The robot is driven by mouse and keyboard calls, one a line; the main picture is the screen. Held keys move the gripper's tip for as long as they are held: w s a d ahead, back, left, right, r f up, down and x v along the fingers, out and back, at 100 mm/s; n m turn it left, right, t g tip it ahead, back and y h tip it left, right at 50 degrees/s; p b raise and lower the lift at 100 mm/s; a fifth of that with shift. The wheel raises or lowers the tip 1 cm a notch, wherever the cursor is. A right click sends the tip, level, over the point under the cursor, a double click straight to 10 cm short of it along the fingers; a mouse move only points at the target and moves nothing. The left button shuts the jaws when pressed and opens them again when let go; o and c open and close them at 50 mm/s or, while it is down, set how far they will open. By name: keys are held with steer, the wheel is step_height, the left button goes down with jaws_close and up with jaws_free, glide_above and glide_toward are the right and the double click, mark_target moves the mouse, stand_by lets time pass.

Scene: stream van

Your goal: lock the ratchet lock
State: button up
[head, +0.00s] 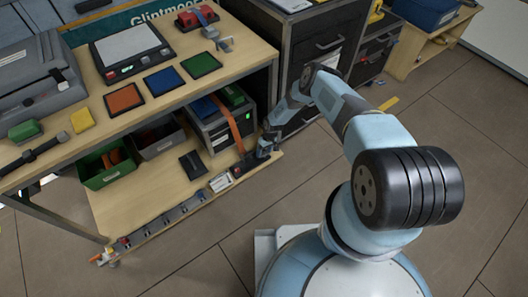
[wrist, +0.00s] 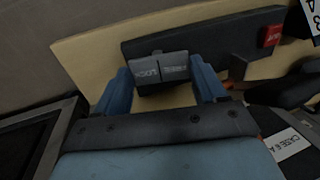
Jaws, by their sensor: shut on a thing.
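In the wrist view, a small grey two-part block (wrist: 160,67) with pale lettering sits at the edge of a long dark bar (wrist: 195,40). The lettering is partly readable and seems to say "LOCK" on one half. I take this block to be the ratchet lock. My gripper (wrist: 162,86) has its blue fingers on either side of the block and is shut on it. In the head view my gripper (head: 265,147) is low at the lower shelf's right end, beside the strapped grey case. The block is too small to make out there.
An orange strap (head: 233,130) runs over the grey case (head: 213,128). A long strip of fittings (head: 178,211) lies along the lower shelf's (head: 131,218) front edge. Green (head: 107,169) and grey bins stand left. The worktop overhangs above. Open floor lies in front.

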steer(key=shift+d, duration=0.1)
steer(key=o, duration=0.8)
steer(key=shift+c, duration=0.2)
steer(key=shift+r, duration=0.1)
steer(key=v, duration=1.3)
steer(key=shift+w+r, duration=0.15)
steer(key=shift+r, duration=0.05)
steer(key=shift+d, duration=0.15)
